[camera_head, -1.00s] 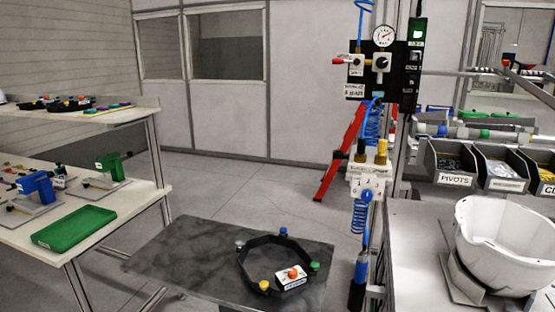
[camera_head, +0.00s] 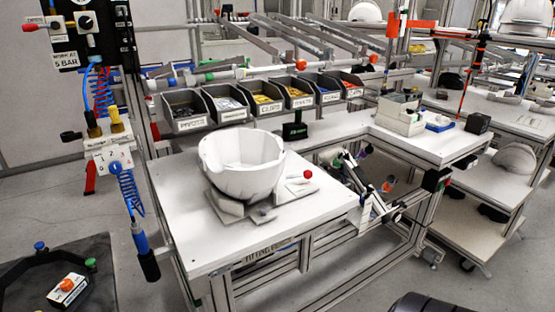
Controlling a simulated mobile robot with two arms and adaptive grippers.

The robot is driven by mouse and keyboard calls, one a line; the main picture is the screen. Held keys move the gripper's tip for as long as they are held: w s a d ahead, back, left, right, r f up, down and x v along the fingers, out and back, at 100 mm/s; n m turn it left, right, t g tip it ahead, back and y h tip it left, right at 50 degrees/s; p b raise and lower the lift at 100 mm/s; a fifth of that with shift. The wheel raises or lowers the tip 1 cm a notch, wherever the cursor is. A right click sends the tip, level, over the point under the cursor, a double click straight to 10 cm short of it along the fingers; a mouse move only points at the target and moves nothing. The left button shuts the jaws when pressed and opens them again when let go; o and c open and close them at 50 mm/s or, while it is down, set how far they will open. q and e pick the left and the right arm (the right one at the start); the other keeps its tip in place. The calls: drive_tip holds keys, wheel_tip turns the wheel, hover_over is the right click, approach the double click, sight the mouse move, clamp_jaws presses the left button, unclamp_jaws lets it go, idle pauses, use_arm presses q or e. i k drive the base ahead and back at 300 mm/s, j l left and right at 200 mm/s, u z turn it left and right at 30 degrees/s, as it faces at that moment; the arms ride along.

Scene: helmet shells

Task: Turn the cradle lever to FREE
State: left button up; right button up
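A white helmet shell (camera_head: 242,168) sits bowl-up on a grey cradle (camera_head: 228,203) on the white bench. A small lever with a red ball knob (camera_head: 308,174) stands at the right side of the cradle's base plate (camera_head: 290,200). The knob is to the right of the shell and apart from it. Any FREE marking is too small to read, so I cannot tell the lever's setting. Neither of my grippers shows in the head view.
Labelled parts bins (camera_head: 225,102) line the bench's back edge (camera_head: 160,160). A blue-hosed tool (camera_head: 145,250) hangs at the bench's left. A black-and-white device (camera_head: 370,195) is at the bench's right front. Bare bench top lies in front of the cradle.

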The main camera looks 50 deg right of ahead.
sight(307, 175)
drive_tip(key=z, duration=0.4)
drive_tip(key=l+z, duration=0.1)
drive_tip(key=z, duration=0.65)
drive_tip(key=l+z, duration=0.15)
drive_tip(key=z, duration=0.2)
drive_tip(key=k+u, duration=0.2)
drive_tip(key=u, duration=0.2)
drive_tip(key=k+j+u, duration=0.1)
drive_tip(key=u, duration=0.25)
drive_tip(key=k, duration=0.05)
